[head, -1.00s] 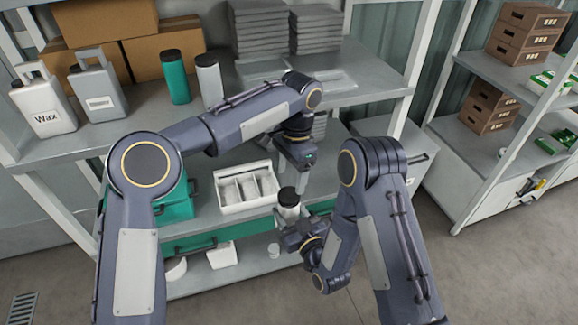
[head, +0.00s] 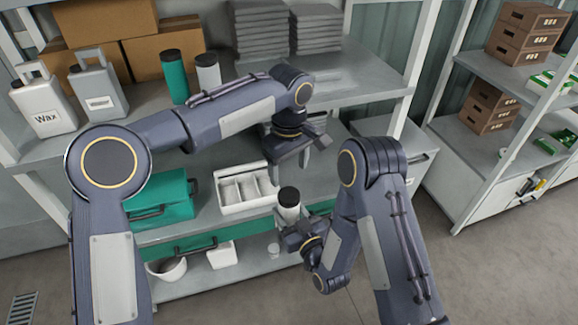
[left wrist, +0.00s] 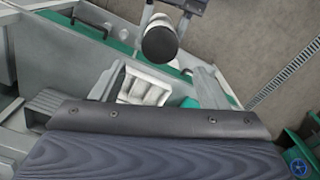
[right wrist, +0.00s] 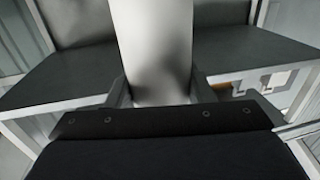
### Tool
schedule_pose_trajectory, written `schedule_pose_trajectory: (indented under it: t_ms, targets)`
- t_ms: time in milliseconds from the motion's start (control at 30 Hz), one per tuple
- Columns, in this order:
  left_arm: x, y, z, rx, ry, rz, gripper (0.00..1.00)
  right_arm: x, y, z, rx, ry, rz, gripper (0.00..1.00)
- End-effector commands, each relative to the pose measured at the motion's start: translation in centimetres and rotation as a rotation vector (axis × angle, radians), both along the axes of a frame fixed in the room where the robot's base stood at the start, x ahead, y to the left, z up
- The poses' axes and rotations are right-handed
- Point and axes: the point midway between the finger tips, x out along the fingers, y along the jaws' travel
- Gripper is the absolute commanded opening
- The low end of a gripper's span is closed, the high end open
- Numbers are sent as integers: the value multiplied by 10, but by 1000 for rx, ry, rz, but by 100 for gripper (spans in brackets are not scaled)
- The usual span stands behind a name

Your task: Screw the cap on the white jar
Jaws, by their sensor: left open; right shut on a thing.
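The white jar (head: 289,212) stands upright in my right gripper (head: 291,228), whose fingers are shut on its body. A dark cap (head: 288,194) sits on top of it; the head view does not show how tight it is. In the right wrist view the jar (right wrist: 155,50) is a large pale cylinder between the fingers. My left gripper (head: 289,163) is open and empty, above the jar and apart from it. In the left wrist view the cap (left wrist: 159,44) shows beyond the two spread fingers (left wrist: 158,78).
A white divided tray (head: 247,208) and a green toolbox (head: 162,200) stand on the lower shelf, left of the jar. On the upper shelf stand a green bottle (head: 174,80), a white bottle (head: 208,75) and jugs (head: 45,105). The floor at right is open.

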Motion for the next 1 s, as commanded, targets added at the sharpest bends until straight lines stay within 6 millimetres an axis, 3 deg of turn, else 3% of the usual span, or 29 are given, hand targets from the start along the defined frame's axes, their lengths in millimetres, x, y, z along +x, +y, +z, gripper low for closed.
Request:
schedule_pose_trajectory:
  t_ms: [333,733,1000]
  targets:
    - [0,0,-7,3,3,-3,68,0,0,0,0,0,0,0]
    - [0,1,-64,2,4,-3,68,0,0,0,0,0,0,0]
    - [0,0,-80,0,1,-3,68,0,0,0,0,0,0,0]
